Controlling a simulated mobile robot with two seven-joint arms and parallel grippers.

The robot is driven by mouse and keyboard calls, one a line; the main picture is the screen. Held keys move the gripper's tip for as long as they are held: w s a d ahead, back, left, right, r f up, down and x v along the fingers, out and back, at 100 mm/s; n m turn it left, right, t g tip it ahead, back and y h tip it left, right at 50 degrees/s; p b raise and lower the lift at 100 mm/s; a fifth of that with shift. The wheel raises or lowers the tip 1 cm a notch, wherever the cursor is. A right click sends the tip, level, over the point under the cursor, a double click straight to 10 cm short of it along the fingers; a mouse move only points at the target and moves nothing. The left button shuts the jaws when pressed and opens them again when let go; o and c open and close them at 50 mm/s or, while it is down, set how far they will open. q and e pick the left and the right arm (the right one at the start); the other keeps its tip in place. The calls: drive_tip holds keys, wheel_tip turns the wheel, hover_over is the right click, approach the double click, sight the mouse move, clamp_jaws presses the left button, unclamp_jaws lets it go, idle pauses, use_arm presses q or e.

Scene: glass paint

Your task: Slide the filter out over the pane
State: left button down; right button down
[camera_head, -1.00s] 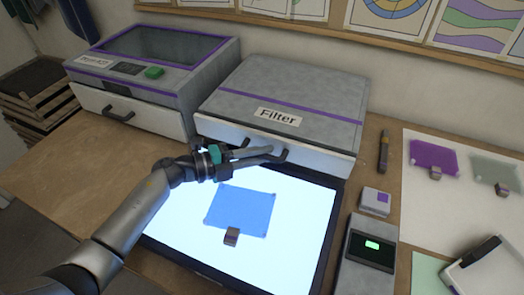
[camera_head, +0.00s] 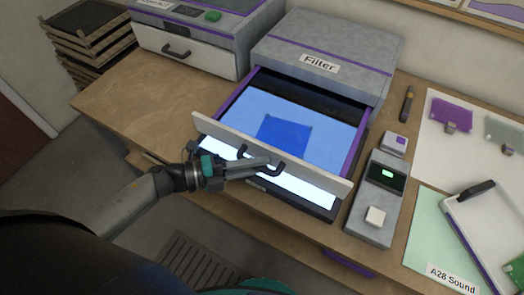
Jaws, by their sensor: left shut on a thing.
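The grey filter box (camera_head: 345,50), labelled "Filter", stands at the back of the bench. Its drawer (camera_head: 328,183) is pulled out toward me over the lit pane (camera_head: 308,196). The drawer has a white front, purple side rails and a see-through bluish sheet. The blue glass piece (camera_head: 284,137) on the pane shows darker through this sheet. My left gripper (camera_head: 272,167) is shut on the dark drawer handle (camera_head: 243,152) at the drawer front. My right gripper is not in view.
Another grey box (camera_head: 205,38) with a closed drawer stands at the back left. A device with a small green display (camera_head: 387,173), a small white and purple block (camera_head: 395,143) and a dark pen-like tool (camera_head: 407,102) lie to the right. A white sheet holds purple glass (camera_head: 450,113). The left bench (camera_head: 140,105) is clear.

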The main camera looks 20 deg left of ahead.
use_arm(q)
drive_tip(key=shift+s+a, duration=0.2)
drive_tip(key=shift+s, duration=0.45)
drive_tip(key=c, duration=0.8)
unclamp_jaws()
drive_tip(key=v, duration=1.5)
drive_tip(key=shift+r, duration=0.15)
